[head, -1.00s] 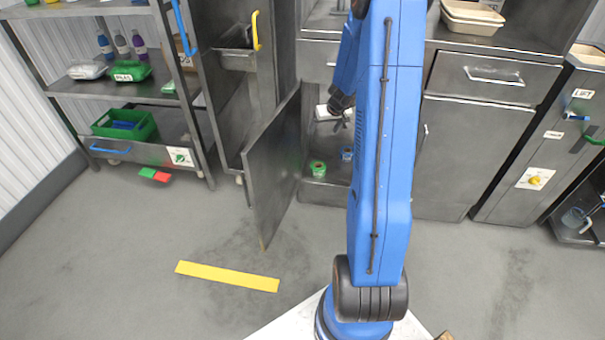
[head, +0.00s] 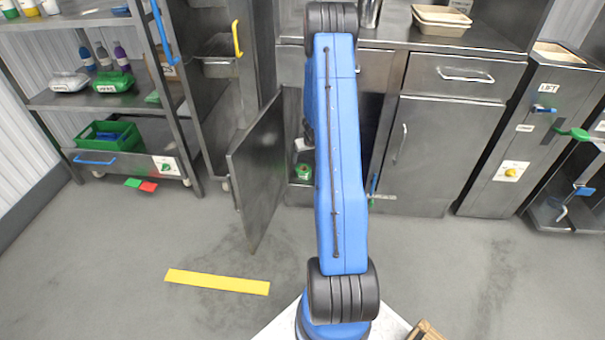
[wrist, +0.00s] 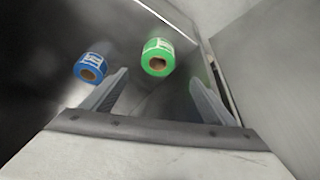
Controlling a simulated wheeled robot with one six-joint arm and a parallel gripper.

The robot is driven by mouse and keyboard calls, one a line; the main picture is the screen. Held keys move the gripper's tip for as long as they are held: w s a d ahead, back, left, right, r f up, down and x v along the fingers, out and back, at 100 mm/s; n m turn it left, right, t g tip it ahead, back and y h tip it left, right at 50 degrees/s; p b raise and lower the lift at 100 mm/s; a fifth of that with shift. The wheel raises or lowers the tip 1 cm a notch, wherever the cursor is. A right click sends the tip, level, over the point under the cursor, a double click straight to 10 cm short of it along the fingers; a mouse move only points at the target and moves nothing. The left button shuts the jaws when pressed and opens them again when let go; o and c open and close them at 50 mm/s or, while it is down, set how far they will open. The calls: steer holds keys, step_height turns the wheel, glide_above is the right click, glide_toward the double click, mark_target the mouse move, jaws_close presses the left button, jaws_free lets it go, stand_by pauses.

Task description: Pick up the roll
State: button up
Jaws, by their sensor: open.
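A green roll (wrist: 157,57) with a brown core and a pale label stands in the open cabinet, ahead of and between my fingers in the wrist view. In the head view the green roll (head: 304,173) shows at the cabinet's bottom, left of my arm. A blue roll (wrist: 90,67) is to its left in the wrist view, outside the left finger; my arm likely hides it in the head view. My gripper (wrist: 159,80) is open and empty, its fingers short of the green roll. In the head view my gripper is mostly hidden behind my arm.
The open cabinet door (head: 258,172) stands out into the room left of my arm. Cabinet walls are close around my gripper in the wrist view. A shelf rack with a green crate (head: 108,138) is at left. A yellow floor strip (head: 217,282) lies on clear floor.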

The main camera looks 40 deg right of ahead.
glide_toward(304, 169)
steer(key=f, duration=0.1)
steer(key=a, duration=0.1)
steer(key=f, duration=0.1)
steer(key=shift+w+a+f, duration=0.2)
steer(key=shift+w+f, duration=0.15)
steer(key=shift+d+x, duration=0.2)
steer(key=shift+x, duration=2.45)
steer(key=shift+s, duration=0.1)
steer(key=c, duration=1.2)
steer(key=shift+r, duration=0.15)
